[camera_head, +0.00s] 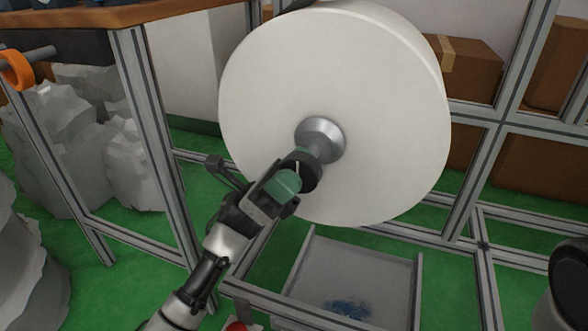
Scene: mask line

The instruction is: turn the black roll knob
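The black roll knob (309,175) sits on the metal shaft at the centre of a large white roll (390,110). A pale mark shows on its face. My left gripper (294,172) reaches up from below and is at the knob, its green fingertip pads beside it. The pads and dark fingers hide part of the knob. I cannot tell whether the fingers are shut on it or only around it. My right gripper is not in view.
A metal frame post (150,130) stands left of the roll, with a wooden tabletop (110,14) above. A grey tray (395,285) is below the roll. Cardboard boxes (470,68) are behind the frame at right. Grey bags (60,120) fill the left side.

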